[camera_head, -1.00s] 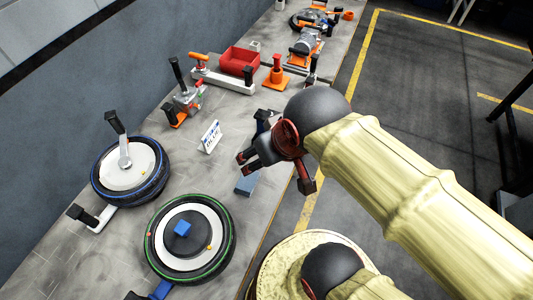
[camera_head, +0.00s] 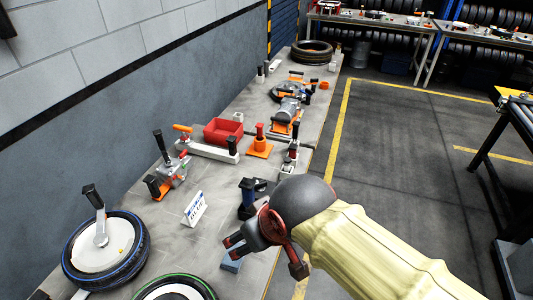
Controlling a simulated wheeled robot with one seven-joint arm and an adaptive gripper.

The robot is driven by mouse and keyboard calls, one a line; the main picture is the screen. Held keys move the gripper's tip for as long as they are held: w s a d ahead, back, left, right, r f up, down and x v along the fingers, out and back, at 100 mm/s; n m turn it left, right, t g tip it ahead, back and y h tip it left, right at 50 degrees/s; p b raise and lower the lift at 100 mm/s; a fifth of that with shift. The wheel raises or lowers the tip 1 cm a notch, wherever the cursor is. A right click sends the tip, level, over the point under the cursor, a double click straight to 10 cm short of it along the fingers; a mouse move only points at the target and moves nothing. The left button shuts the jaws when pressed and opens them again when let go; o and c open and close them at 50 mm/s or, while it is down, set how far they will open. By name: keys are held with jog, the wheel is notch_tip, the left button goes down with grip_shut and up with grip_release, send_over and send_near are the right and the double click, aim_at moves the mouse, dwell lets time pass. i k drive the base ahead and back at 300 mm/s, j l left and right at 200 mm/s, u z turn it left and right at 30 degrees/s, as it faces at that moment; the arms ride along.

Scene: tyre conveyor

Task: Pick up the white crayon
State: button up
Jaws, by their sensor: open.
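I cannot make out a white crayon for certain in the head view. My gripper (camera_head: 266,257) is open and nothing shows between its fingers. It hangs over the right edge of the grey workbench (camera_head: 165,238), next to a blue block (camera_head: 231,264) that it partly hides. Part of the bench just beyond the gripper is hidden by my arm.
Two tyred wheels, one blue-edged (camera_head: 105,258) and one green-edged (camera_head: 175,288), lie at the near left. A white sign (camera_head: 195,209), grey clamp (camera_head: 172,176), red bin (camera_head: 223,131) and orange stand (camera_head: 260,146) stand farther along.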

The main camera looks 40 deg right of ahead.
aim_at(288, 161)
jog(key=u, duration=1.2)
jog(key=z, duration=2.2)
jog(key=i+l+u, duration=0.95)
jog(key=j, duration=0.1)
